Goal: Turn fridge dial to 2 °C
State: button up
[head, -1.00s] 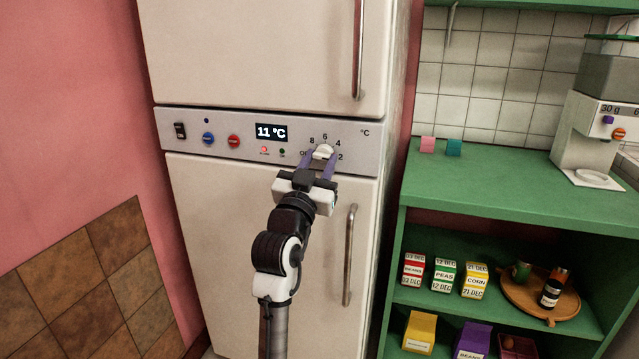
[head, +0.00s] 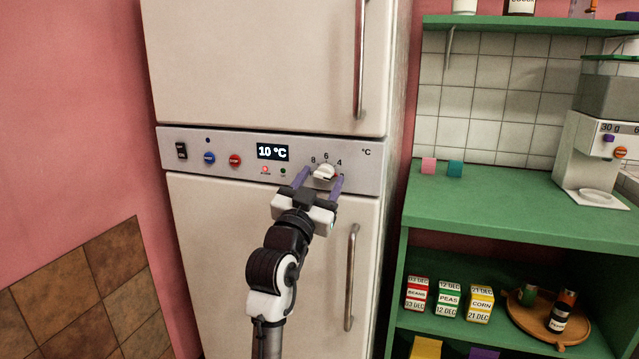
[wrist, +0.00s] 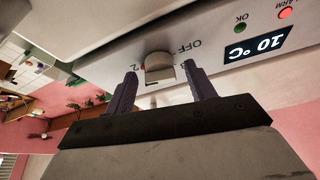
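The white fridge dial (head: 324,172) sits on the grey control panel (head: 210,165), with 8, 6 and 4 printed above it. It also shows in the wrist view (wrist: 159,66), with OFF and 2 printed near it. My gripper (head: 320,178) is in front of the panel with its purple fingers spread, one on each side of the dial. In the wrist view the fingers (wrist: 162,86) stand apart with gaps to the dial. The display (head: 272,152) reads 10 °C. Its lit red lamp (head: 265,170) is labelled ALARM in the wrist view.
On the panel's left are a black switch (head: 181,151), a blue button (head: 208,158) and a red button (head: 235,161). A vertical door handle (head: 351,277) is below right of the dial. A green shelf (head: 500,205) stands at right.

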jog(key=b+v, duration=0.2)
jog(key=v, duration=1.1)
jog(key=shift+s+a, duration=0.2)
jog(key=shift+s, duration=0.1)
jog(key=shift+f, duration=0.1)
